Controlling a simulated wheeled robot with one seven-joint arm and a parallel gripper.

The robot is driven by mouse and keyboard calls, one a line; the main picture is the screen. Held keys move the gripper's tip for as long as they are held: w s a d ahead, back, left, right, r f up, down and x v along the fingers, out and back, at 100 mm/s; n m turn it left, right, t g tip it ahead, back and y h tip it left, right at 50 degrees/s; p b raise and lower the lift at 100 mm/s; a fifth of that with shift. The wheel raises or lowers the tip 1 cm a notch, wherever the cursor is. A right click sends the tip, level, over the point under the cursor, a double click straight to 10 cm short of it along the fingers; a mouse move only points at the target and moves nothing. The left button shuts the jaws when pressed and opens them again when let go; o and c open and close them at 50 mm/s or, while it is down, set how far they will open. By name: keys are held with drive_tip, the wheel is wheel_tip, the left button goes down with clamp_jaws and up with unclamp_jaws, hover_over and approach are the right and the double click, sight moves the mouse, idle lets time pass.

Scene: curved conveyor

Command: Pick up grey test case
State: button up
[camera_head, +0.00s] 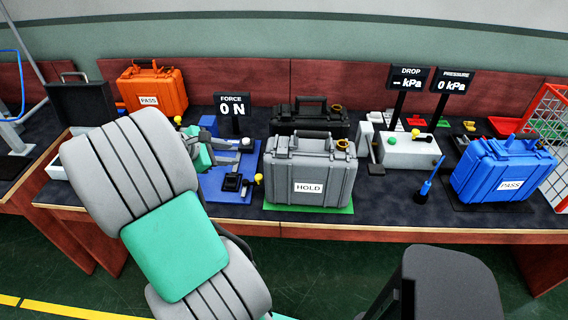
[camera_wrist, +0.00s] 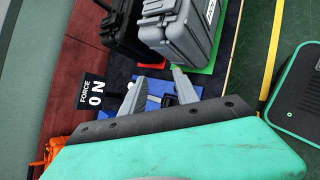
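The grey test case (camera_head: 325,172) stands upright on a green mat (camera_head: 345,209) in the head view, with a HOLD label on its front and its handle on top. In the wrist view the grey case (camera_wrist: 170,35) is at the top centre, ahead of my fingers. My gripper (camera_wrist: 158,76) shows there with its two grey fingers apart and nothing between them. It is over the blue test fixture (camera_wrist: 160,92), to the left of the grey case in the head view, and not touching the case as far as I can see. My arm hides part of the fixture.
A black case (camera_head: 308,116) stands right behind the grey one. A FORCE display (camera_head: 231,104) rises behind the fixture. An orange PASS case (camera_head: 152,88) is at the left and a blue PASS case (camera_head: 500,170) at the right. A pressure fixture (camera_head: 410,151) is right of the grey case.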

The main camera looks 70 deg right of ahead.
sight(292, 150)
drive_tip(key=s+d+n+g, duration=0.1)
drive_tip(key=s+d, duration=0.1)
drive_tip(key=s, duration=0.1)
drive_tip(key=s+d+r+n+g, duration=0.1)
drive_tip(key=s+d+g, duration=0.1)
drive_tip(key=s, duration=0.2)
drive_tip(key=s+d+r+g, duration=0.1)
drive_tip(key=s+d+g, duration=0.1)
drive_tip(key=s, duration=0.2)
drive_tip(key=shift+d+r+n, duration=0.1)
drive_tip(key=shift+d+n, duration=0.05)
drive_tip(key=shift+n, duration=0.25)
drive_tip(key=x, duration=0.5)
drive_tip(key=p+x, duration=0.1)
drive_tip(key=x, duration=0.1)
drive_tip(key=shift+s+f, duration=0.35)
drive_tip(key=shift+f, duration=0.05)
drive_tip(key=shift+w, duration=0.1)
clamp_jaws()
drive_tip(key=shift+r, duration=0.2)
